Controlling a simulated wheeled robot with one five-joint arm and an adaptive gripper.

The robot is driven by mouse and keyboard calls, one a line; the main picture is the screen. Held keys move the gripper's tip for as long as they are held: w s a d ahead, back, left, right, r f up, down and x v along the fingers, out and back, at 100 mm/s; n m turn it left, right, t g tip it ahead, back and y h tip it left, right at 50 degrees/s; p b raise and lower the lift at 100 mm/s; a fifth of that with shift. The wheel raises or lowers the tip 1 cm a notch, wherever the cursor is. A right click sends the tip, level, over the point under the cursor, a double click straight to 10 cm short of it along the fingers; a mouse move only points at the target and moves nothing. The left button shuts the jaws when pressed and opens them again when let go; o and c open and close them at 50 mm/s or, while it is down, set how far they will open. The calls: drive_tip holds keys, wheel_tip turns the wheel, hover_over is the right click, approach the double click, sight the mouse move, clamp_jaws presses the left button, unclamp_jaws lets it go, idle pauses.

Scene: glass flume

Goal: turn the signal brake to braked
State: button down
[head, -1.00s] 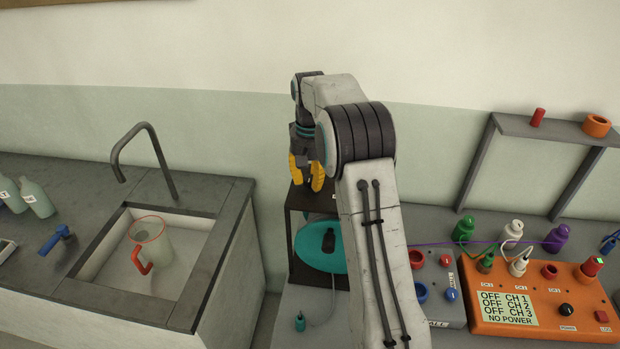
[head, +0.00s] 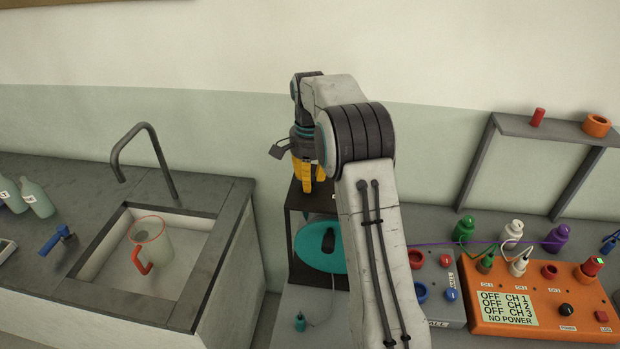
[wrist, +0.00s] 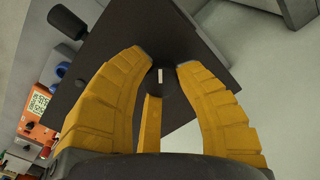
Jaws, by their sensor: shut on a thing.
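The signal brake (wrist: 158,77) looks like a small dark knob with a white line, on the top plate of a black stand. In the wrist view it lies between the tips of my yellow fingers. My gripper (head: 308,184) points down over the stand's top and is shut on this knob; the fingers are still well apart at their bases. In the head view the fingers hide the knob. The white line runs roughly along the picture's vertical in the wrist view. I cannot read any braked or free marking.
The black stand (head: 296,223) holds a teal reel (head: 312,257) with a dark handle. A sink with a jug (head: 152,244) is at the left. An orange control box (head: 545,305) and several coloured bottles stand at the right. A grey shelf rack (head: 548,130) stands behind them.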

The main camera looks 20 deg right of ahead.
drive_tip(key=m, duration=0.4)
drive_tip(key=shift+s+a+f, duration=0.1)
drive_tip(key=shift+f, duration=0.15)
drive_tip(key=shift+m, duration=2.5)
drive_tip(key=c, duration=1.4)
unclamp_jaws()
drive_tip(key=o, duration=0.3)
drive_tip(key=shift+w+a+r, duration=0.1)
drive_tip(key=shift+w+a, duration=0.05)
drive_tip(key=shift+w, duration=0.05)
drive_tip(key=shift+o, duration=1.1)
drive_tip(key=shift+r, duration=0.1)
drive_tip(key=shift+r, duration=0.1)
